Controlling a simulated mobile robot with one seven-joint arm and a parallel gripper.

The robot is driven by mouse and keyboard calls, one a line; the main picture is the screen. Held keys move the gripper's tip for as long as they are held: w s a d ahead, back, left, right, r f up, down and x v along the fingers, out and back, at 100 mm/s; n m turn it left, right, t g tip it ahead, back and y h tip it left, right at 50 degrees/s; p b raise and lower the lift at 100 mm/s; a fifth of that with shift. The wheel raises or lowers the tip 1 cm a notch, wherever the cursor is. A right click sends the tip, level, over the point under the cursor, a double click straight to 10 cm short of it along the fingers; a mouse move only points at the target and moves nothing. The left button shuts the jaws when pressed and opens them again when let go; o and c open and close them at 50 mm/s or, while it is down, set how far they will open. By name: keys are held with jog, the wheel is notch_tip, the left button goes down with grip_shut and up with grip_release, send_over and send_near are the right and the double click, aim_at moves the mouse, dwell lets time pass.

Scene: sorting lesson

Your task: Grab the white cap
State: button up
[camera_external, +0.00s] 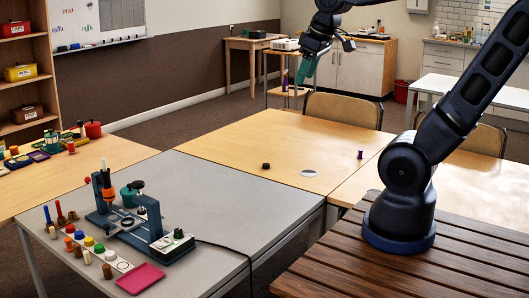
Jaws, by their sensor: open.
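A small white cap (110,255) appears to stand at the near end of a row of coloured caps on a pale strip on the grey table (190,195). It is small in the picture, so its exact shape is hard to tell. My gripper (303,74) is high up at the top middle, pointing down, with teal fingers seen nearly edge-on. It is open, far from the cap, and I see nothing held in it.
A dark blue bench device (130,222) stands behind the caps, with a pink pad (140,279) in front. A black round piece (266,166), a white disc (308,173) and a purple piece (360,155) are spaced apart on the wooden table (235,145).

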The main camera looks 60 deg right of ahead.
jog(key=w+a+n+g, duration=0.1)
jog(key=w+a+n, duration=0.25)
jog(key=w, duration=0.45)
jog(key=w+a+n, duration=0.2)
jog(key=w+a, duration=0.2)
jog(key=w, duration=0.4)
jog(key=n+g, duration=0.3)
jog(key=n, duration=1.1)
send_over(110, 253)
notch_tip(110, 253, down, 37)
jog(key=shift+f, duration=5.25)
jog(key=c, duration=1.1)
